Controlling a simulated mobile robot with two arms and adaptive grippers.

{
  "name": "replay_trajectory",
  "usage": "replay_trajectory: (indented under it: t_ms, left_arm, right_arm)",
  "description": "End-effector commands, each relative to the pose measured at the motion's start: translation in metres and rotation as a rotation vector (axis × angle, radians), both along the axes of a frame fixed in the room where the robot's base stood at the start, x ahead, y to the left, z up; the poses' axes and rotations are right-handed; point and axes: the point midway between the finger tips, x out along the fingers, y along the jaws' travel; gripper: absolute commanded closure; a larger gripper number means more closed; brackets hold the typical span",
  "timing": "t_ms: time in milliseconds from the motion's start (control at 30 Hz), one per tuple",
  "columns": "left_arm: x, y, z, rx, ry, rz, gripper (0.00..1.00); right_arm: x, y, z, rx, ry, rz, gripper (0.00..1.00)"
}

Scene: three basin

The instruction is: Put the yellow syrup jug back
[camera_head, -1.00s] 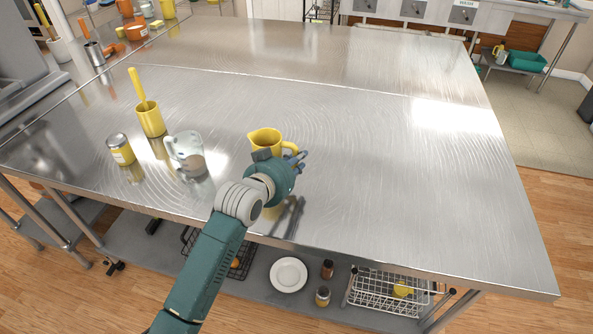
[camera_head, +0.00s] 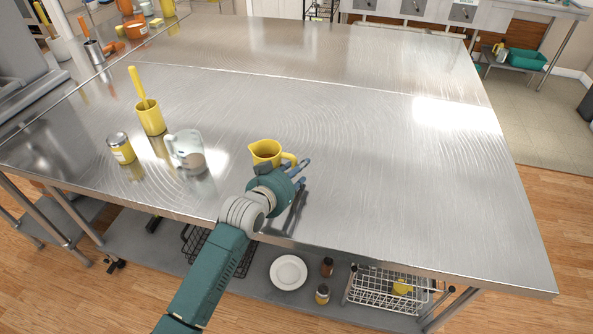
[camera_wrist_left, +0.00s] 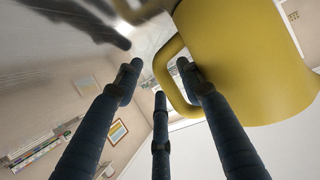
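The yellow syrup jug (camera_head: 265,151) is upright near the front middle of the metal table (camera_head: 400,190), its spout to the left. My left gripper (camera_head: 303,172) is at its handle side, and my wrist hides the jug's base, so contact with the table cannot be seen. In the left wrist view the jug (camera_wrist_left: 245,60) fills the upper right. The fingers of my left gripper (camera_wrist_left: 160,68) are spread, with the handle between them; one fingertip overlaps the handle's loop and another is outside it. My right gripper is not in view.
The table's right side is clear. The lower shelf holds a white plate (camera_head: 288,272), jars and a wire basket (camera_head: 385,290).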

Motion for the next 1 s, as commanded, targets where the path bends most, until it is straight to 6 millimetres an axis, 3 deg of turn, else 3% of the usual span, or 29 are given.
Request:
replay_trajectory:
  t_ms: [267,700,1000]
  left_arm:
    - [-0.005,0.004,0.005,0.0,0.0,0.001,0.61]
    - [-0.073,0.041,0.037,0.001,-0.002,0.001,0.61]
    - [-0.096,0.053,0.049,0.0,0.0,0.0,0.61]
  right_arm:
    - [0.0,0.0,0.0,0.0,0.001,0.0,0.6]
    - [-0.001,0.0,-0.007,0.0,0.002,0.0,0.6]
    - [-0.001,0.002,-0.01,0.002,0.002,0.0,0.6]
